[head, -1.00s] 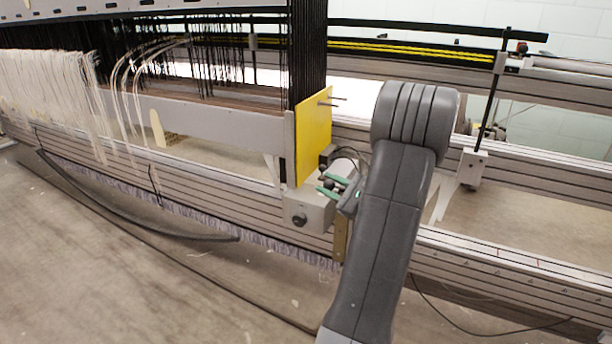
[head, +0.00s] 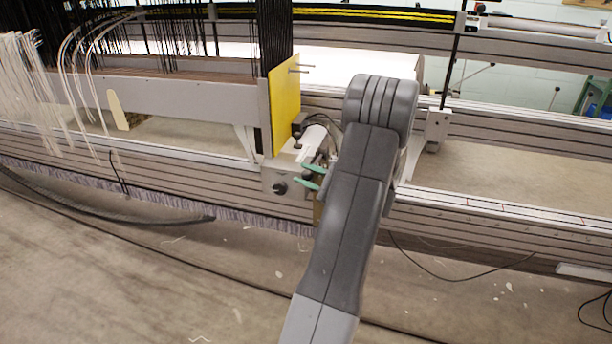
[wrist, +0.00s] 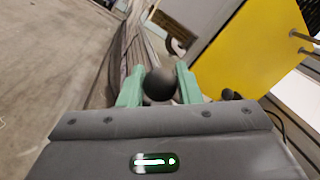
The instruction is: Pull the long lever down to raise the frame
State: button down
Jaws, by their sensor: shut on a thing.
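My gripper (head: 313,177) has green fingers beside the grey box at the end of the loom. In the wrist view the fingers (wrist: 160,86) are closed around a round black ball, the knob of the long lever (wrist: 160,84). The lever's shaft is hidden behind the knob and my gripper. In the head view my arm and fingers hide most of the lever. Black heddle cords (head: 274,35) hang behind the yellow plate; I cannot tell whether the frame is raised.
The yellow plate (head: 286,108) with protruding pins stands close to my gripper. The grey box (head: 290,178) carries another dark knob (head: 279,188). Loom beams run left and right. White threads (head: 30,90) hang at the left. The floor in front is mostly clear, with cables lying on it.

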jog(key=shift+s+a+f, duration=0.1)
jog(key=shift+f, duration=0.3)
jog(key=c, duration=1.1)
grip_release()
jog(key=shift+r, duration=0.1)
jog(key=p+v, duration=0.4)
jog(key=v, duration=0.9)
jog(key=shift+d, duration=0.4)
jog(key=shift+a, duration=0.15)
